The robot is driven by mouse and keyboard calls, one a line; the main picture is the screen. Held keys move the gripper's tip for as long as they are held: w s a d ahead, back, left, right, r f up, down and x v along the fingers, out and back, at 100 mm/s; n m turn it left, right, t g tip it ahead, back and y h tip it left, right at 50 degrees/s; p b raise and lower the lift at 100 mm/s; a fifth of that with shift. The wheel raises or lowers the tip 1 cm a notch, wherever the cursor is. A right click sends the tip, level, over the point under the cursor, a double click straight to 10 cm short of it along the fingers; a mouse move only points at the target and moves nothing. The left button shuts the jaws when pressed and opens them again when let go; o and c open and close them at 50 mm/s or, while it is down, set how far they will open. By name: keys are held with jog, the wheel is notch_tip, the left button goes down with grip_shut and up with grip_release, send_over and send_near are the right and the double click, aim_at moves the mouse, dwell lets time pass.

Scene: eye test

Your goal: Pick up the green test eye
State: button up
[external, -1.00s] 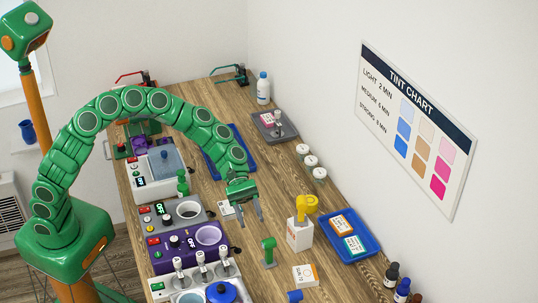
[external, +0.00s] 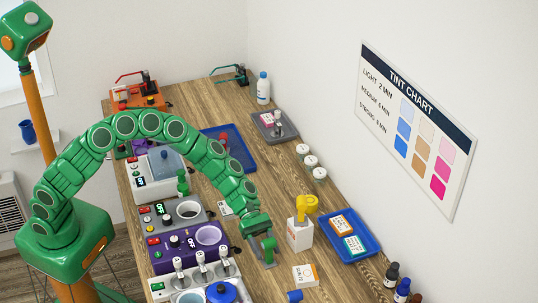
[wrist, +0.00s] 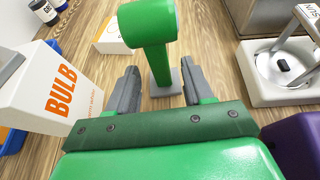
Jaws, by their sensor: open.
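The green test eye (external: 269,243) stands upright on the worktop, to the left of the white bulb box. The wrist view shows its round head (wrist: 147,22), its stem and its small grey foot. My gripper (external: 264,256) is low over the worktop at the eye. In the wrist view my gripper (wrist: 160,82) is open, one finger on each side of the stem, with gaps visible to both fingers. The external view partly hides the fingers behind the eye.
A white carton (external: 305,276) and a blue piece (external: 294,296) lie in front. A purple machine (external: 175,262) is at left, a blue tray (external: 362,248) at right.

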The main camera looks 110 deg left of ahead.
aim_at(270, 258)
jog(key=shift+x, duration=2.45)
jog(key=shift+d+r, duration=0.1)
grip_shut()
